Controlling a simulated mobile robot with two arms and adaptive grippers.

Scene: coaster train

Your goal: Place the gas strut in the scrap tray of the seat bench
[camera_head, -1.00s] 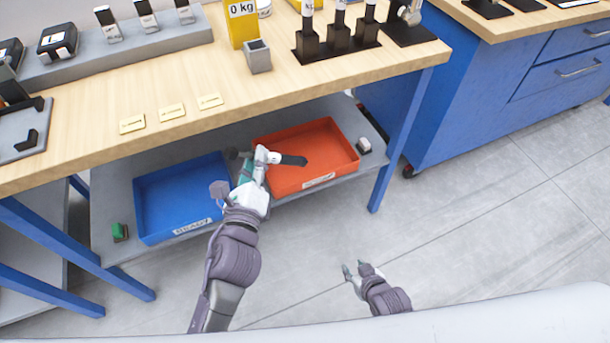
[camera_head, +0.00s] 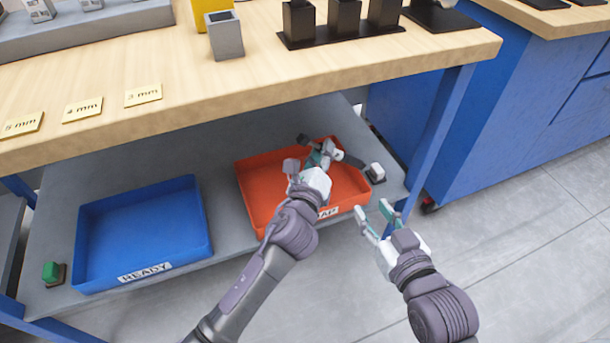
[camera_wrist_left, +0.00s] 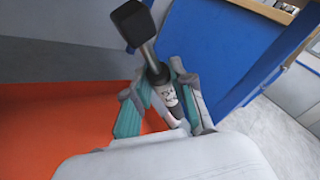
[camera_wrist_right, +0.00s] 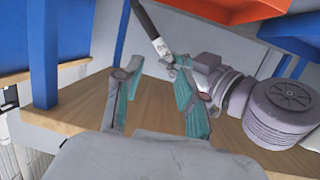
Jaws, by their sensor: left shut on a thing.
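My left gripper (camera_head: 325,158) is over the red-orange scrap tray (camera_head: 258,208) on the bench's lower shelf. It is shut on the gas strut (camera_head: 352,160), a dark rod with a pale labelled section. In the left wrist view the strut (camera_wrist_left: 166,95) sits between the two fingers, its black end sticking out beyond them. The tray floor (camera_wrist_left: 50,125) shows beside it there. I cannot tell whether the strut touches the tray. My right gripper (camera_head: 378,215) is open and empty in front of the tray's right side; the strut (camera_wrist_right: 152,28) also shows in the right wrist view.
A blue tray (camera_head: 140,232) labelled READY stands left on the same shelf. A green button (camera_head: 52,272) lies at the shelf's left, a pale one (camera_head: 376,172) right of the scrap tray. The wooden bench top (camera_head: 250,85) overhangs the shelf, and a blue leg (camera_head: 440,135) stands at the right.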

